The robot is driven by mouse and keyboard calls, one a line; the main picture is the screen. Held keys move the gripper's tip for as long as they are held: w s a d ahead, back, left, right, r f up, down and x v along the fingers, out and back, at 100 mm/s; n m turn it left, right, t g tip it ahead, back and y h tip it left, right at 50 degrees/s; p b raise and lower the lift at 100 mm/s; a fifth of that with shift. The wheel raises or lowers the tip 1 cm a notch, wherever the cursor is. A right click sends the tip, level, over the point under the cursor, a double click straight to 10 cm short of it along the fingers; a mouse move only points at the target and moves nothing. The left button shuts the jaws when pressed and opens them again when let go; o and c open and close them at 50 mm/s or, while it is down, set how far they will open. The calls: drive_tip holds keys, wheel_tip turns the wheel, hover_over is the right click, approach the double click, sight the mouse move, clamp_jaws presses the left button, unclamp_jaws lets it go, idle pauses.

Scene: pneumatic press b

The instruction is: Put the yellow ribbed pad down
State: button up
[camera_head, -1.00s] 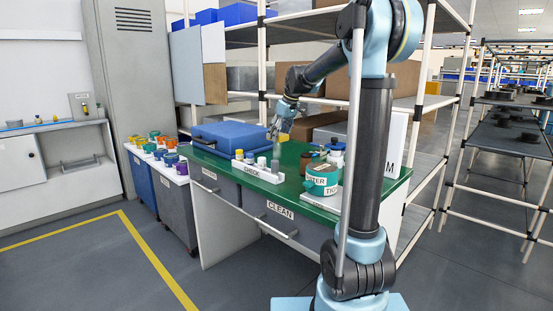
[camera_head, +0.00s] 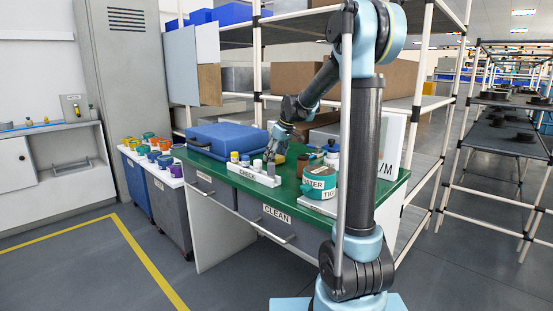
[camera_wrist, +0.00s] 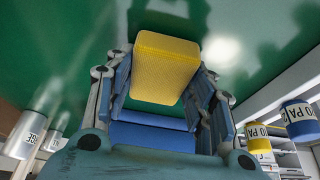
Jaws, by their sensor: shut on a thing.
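The yellow ribbed pad (camera_wrist: 165,62) is between the fingers of my gripper (camera_wrist: 160,88) in the wrist view, with the green table top (camera_wrist: 70,50) behind it. My gripper is shut on it. In the head view my gripper (camera_head: 272,157) is low over the green table (camera_head: 340,205), behind the white CHECK rack (camera_head: 240,171). A bit of the yellow pad (camera_head: 280,158) shows beside the fingers. I cannot tell whether the pad touches the table.
The blue case (camera_head: 225,140) lies left of my gripper. Teal WATER and TIGHT containers (camera_head: 320,183) and several small bottles stand to the right. A shelf (camera_head: 420,102) stands behind the table.

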drive_tip(key=shift+f, duration=0.2)
drive_tip(key=o, duration=1)
drive_tip(key=v, duration=1.2)
drive_tip(key=shift+s, duration=0.1)
